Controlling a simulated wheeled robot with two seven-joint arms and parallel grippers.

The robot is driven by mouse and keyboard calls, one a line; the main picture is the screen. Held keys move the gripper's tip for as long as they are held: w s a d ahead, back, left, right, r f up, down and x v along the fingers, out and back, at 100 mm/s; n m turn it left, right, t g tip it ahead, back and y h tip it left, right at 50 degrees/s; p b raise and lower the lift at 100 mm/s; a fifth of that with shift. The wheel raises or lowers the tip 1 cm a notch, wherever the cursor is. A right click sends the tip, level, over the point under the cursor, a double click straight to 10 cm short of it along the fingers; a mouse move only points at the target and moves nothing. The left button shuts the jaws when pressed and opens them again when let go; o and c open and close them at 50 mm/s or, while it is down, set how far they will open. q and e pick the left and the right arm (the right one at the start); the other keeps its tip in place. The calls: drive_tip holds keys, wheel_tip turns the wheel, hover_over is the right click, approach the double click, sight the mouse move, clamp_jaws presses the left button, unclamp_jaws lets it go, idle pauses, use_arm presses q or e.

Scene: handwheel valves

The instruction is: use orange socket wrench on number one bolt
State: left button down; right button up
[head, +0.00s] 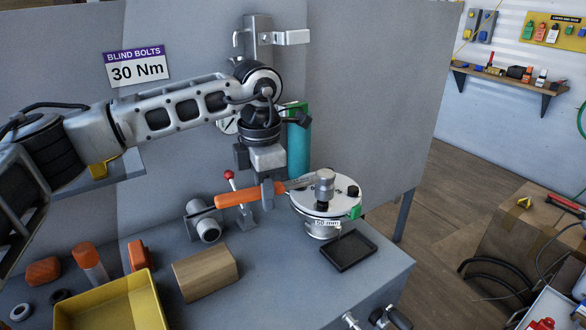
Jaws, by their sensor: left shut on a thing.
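The orange socket wrench (235,198) lies roughly level above the bench, with its orange handle to the left and its grey shaft and socket head (325,181) to the right. My left gripper (267,190) comes down from above and is shut on the wrench near where handle and shaft meet. The socket head is over the round blind flange (340,207), at a dark bolt (322,206). I cannot tell whether the socket is fully seated on it. Another dark bolt (353,191) shows on the flange's right side. Bolt numbers are not readable. My right gripper is not in view.
A black tray (348,262) sits in front of the flange. A wooden block (205,274), a yellow bin (75,310) and orange items (88,256) are at front left. A grey panel with a "30 Nm" sign (138,67) stands behind. A red-knobbed lever (232,181) is close behind the handle.

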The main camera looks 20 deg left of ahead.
use_arm(q)
drive_tip(key=shift+w+r, duration=0.15)
drive_tip(key=shift+w, duration=0.3)
drive_tip(key=w+a+m+p, duration=0.2)
drive_tip(key=w+m+p, duration=0.2)
drive_tip(key=w+m, duration=0.6)
drive_tip(key=shift+w+a+m, duration=0.15)
drive_tip(key=shift+w+m, duration=0.25)
drive_tip(key=shift+m, duration=0.5)
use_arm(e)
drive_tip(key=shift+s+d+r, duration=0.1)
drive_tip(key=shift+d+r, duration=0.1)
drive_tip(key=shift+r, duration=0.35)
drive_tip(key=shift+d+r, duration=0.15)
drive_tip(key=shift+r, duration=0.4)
use_arm(q)
drive_tip(key=shift+f, duration=0.25)
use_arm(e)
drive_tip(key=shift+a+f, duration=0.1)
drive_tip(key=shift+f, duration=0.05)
